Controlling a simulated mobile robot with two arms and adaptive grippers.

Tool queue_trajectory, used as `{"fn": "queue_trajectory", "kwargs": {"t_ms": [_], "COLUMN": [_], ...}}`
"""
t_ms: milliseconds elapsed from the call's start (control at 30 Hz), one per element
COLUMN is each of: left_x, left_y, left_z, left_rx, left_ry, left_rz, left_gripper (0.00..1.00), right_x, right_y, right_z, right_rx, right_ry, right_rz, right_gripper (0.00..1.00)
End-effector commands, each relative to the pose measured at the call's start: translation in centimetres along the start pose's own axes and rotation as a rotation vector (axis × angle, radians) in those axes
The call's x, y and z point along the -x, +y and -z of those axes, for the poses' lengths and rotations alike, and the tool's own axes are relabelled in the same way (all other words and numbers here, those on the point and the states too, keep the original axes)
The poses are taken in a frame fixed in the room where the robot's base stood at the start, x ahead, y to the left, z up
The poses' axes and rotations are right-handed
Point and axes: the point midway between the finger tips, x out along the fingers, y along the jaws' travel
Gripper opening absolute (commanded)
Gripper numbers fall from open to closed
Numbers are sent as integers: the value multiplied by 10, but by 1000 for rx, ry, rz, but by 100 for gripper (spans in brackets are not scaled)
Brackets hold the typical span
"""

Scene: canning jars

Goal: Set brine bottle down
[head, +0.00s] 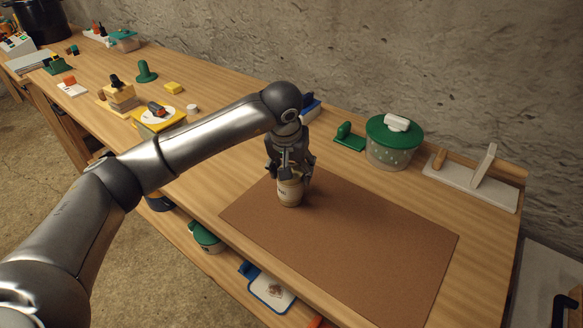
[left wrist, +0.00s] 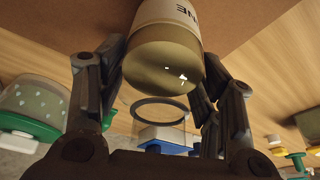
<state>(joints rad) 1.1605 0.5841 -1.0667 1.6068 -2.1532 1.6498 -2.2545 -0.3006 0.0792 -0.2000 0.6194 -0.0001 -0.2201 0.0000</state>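The brine bottle (head: 290,193) is a small cream container with dark lettering on its label. It looks upright at the back left part of the brown mat (head: 350,240). My left gripper (head: 294,177) reaches it from above, with its fingers on both sides of the upper part. In the left wrist view the bottle (left wrist: 165,50) fills the space between the fingers, which appear to press on it. Whether its base touches the mat is hard to tell. My right gripper is not in view.
A green-lidded clear tub (head: 388,148) and a pale stand with a wooden roller (head: 470,178) are behind the mat. A green block (head: 349,137) and a blue item (head: 310,107) sit near the wrist. The rest of the mat is clear.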

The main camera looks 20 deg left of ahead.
Motion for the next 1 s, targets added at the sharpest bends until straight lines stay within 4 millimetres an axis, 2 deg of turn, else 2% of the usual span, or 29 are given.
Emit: {"fn": "queue_trajectory", "kwargs": {"t_ms": [33, 100, 400, 567, 1000], "left_x": [0, 0, 1, 10, 99], "left_y": [0, 0, 0, 0, 0], "left_z": [0, 0, 0, 2, 2], "left_rx": [0, 1, 1, 0, 0], "left_ry": [0, 0, 0, 3, 5], "left_rz": [0, 1, 1, -1, 0], "left_gripper": [71, 77, 77, 77, 77], "right_x": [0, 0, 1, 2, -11], "right_y": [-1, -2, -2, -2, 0], "right_z": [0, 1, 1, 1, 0], "right_rx": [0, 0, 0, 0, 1], "right_ry": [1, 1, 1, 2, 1], "right_rz": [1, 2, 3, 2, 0], "right_gripper": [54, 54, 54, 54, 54]}}
